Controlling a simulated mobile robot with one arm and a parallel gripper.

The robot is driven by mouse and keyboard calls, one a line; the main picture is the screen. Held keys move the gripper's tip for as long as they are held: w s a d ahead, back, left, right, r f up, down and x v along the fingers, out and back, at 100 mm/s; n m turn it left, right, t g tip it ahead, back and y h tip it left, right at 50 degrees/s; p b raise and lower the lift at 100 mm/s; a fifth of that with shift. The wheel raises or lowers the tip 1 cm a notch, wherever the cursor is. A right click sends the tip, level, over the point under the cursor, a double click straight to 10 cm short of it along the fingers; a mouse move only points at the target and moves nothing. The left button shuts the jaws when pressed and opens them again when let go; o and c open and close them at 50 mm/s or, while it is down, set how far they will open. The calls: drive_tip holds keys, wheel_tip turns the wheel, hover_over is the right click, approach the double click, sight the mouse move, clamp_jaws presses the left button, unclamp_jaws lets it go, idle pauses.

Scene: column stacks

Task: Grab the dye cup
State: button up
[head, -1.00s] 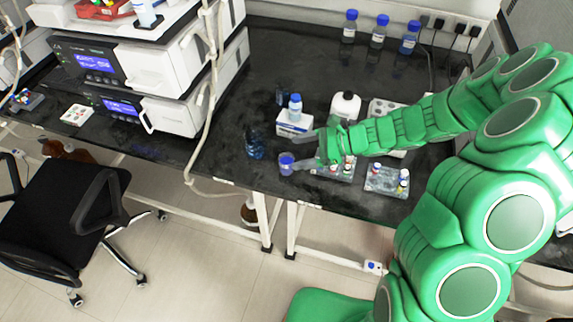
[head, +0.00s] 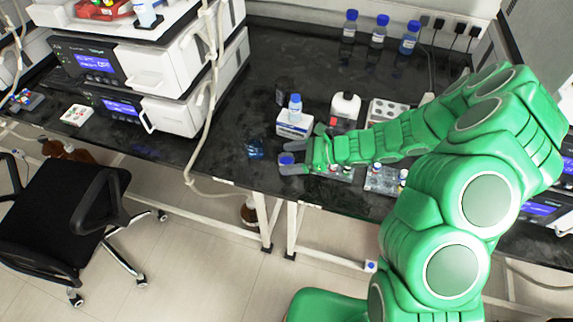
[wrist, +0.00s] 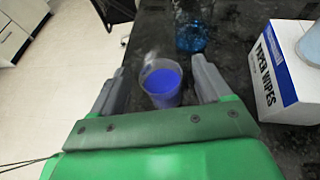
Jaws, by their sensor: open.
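The dye cup (wrist: 162,84) is a small clear cup holding blue-violet dye, upright on the black bench near its front edge. In the head view the dye cup (head: 286,160) shows at the fingertips of my gripper (head: 293,157). In the wrist view my gripper (wrist: 160,77) is open, with one grey finger on each side of the cup. The cup sits between the fingers, and small gaps appear on both sides.
A paper wipes box (wrist: 280,75) stands close to the right finger in the wrist view. A blue glass vessel (wrist: 191,37) is just beyond the cup. A vial rack (head: 383,181) lies below my arm. The bench's front edge is close.

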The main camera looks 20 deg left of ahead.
sight(280, 159)
drive_tip(key=shift+x, duration=2)
drive_tip(key=c, duration=1.1)
drive_tip(key=shift+o, duration=0.2)
